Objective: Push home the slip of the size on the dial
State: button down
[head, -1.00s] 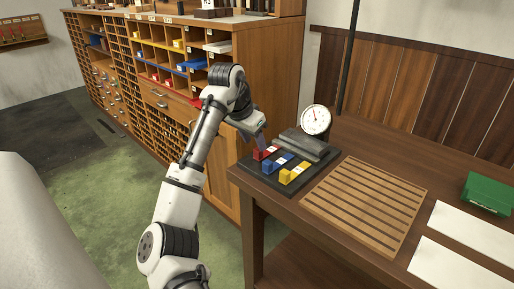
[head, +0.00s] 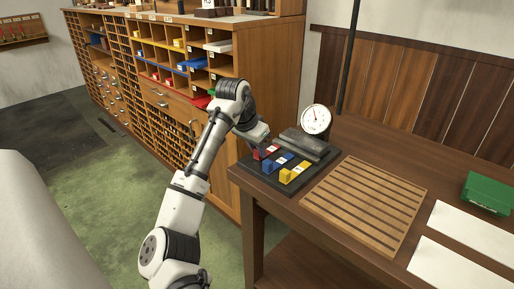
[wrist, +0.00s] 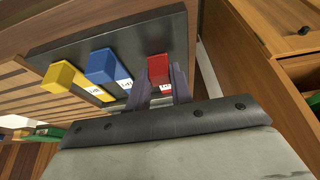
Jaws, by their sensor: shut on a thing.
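A dark block (head: 282,184) at the table's left corner holds three slips in a row: red (head: 262,155), blue (head: 268,167) and yellow (head: 290,176). Each has a raised coloured end and a small white label; the labels are too small to read surely. My gripper (wrist: 162,85) is shut on the red slip (wrist: 158,68), with a finger on either side of its end. The blue (wrist: 104,67) and yellow (wrist: 60,75) slips stand to its left in the wrist view. A round white dial (head: 315,120) with a red needle stands behind the block; its reading is unclear.
A grey stepped piece (head: 303,143) lies behind the slips. A slatted wooden rack (head: 365,196), white sheets (head: 470,232) and a green box (head: 487,193) are on the table to the right. A wooden cabinet (head: 270,70) stands close behind my arm.

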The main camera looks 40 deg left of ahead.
jog(key=shift+w+d+r+p, duration=0.1)
jog(key=shift+w+r+p, duration=0.15)
jog(key=shift+w+p, duration=0.35)
jog(key=shift+w+f+p, duration=0.15)
jog(key=shift+w+p, duration=0.35)
jog(key=shift+w, duration=0.25)
jog(key=c, duration=1.2)
grip_release()
jog(key=shift+f, duration=0.1)
jog(key=shift+c, duration=0.2)
jog(key=b+v, duration=0.1)
jog(key=v, duration=1.3)
